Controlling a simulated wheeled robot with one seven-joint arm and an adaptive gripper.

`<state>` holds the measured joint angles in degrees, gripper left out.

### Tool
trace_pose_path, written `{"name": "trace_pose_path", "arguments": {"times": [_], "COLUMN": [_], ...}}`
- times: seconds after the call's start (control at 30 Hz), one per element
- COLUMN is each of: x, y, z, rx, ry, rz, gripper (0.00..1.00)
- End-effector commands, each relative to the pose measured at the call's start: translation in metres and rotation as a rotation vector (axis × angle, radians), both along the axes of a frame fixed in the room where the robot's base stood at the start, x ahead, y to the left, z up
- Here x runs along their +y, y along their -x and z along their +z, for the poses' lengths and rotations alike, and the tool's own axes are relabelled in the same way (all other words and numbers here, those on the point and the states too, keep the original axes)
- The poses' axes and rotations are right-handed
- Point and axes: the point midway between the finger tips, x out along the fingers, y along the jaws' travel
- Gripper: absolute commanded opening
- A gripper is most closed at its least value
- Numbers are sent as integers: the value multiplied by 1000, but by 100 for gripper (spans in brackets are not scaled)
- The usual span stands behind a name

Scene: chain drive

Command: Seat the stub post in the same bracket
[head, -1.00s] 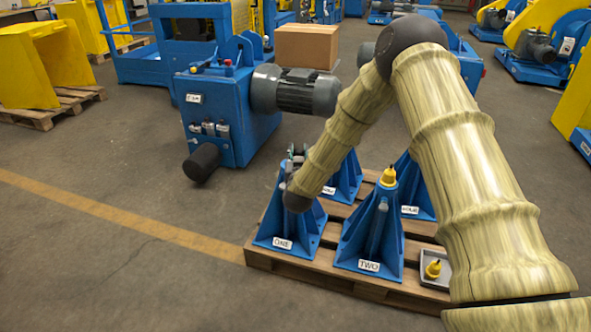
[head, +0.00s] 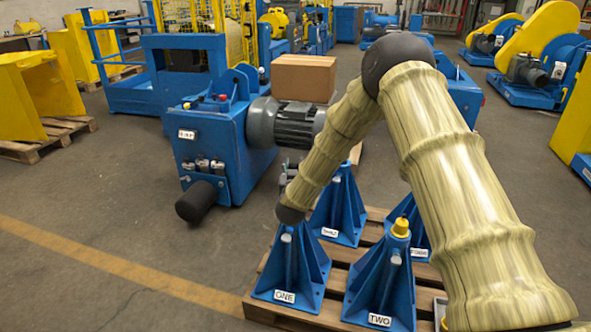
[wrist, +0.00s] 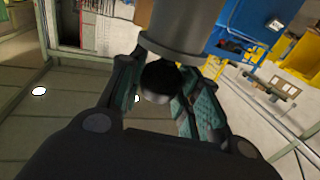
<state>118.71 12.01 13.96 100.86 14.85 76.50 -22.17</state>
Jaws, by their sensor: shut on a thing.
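My gripper (head: 284,172) shows only in part in the head view, behind my forearm, above and behind blue bracket ONE (head: 290,270). In the wrist view its two fingers (wrist: 160,95) close around a dark, round-ended piece (wrist: 158,80), which I take for the stub post. A wider grey cylinder (wrist: 180,35) appears just beyond it; whether they are one part I cannot tell. Bracket TWO (head: 375,285) carries a yellow-capped post (head: 400,228). Bracket THREE (head: 340,215) stands behind, and bracket FOUR (head: 418,240) is partly hidden by my arm.
The brackets stand on a wooden pallet (head: 322,318). A blue machine (head: 222,150) with a grey motor (head: 290,122) and a dark protruding roller (head: 196,202) stands behind left. A cardboard box (head: 304,78) sits beyond. The floor left of the pallet is clear.

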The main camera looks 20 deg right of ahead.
Motion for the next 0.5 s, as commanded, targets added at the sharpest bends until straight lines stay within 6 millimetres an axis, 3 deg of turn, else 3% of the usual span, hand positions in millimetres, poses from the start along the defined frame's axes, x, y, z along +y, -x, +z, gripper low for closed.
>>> {"name": "trace_pose_path", "arguments": {"times": [0.33, 0.5], "x": [1, -1], "y": [0, 0], "z": [5, -4], "rx": [-5, -4], "ry": [0, -1], "rz": [0, -2], "gripper": [0, 0]}}
